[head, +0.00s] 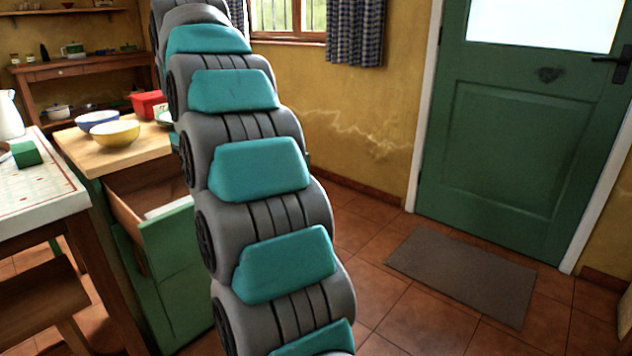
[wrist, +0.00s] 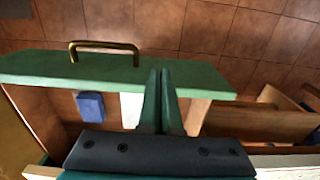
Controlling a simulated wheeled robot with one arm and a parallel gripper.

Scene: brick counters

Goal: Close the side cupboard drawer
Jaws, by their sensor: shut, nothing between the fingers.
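The side cupboard (head: 180,300) is green with a light wooden top, at the left of the head view. Its drawer (head: 172,240) stands open, with its wooden inside showing. In the wrist view, the green drawer front (wrist: 50,68) crosses the picture, with a brass handle (wrist: 105,46) on its outer face. A blue item (wrist: 90,106) and a white item (wrist: 131,108) lie inside. My gripper (wrist: 161,75) is shut and empty. Its fingers overlap the drawer front from above; I cannot tell whether they touch it. My arm hides part of the cupboard in the head view.
Bowls (head: 116,132) and a red container (head: 147,104) stand on the cupboard top. A white-topped table (head: 50,200) is close at the left, with a wooden bench (head: 35,300) below. Tiled floor is open at the right, around a mat (head: 460,275).

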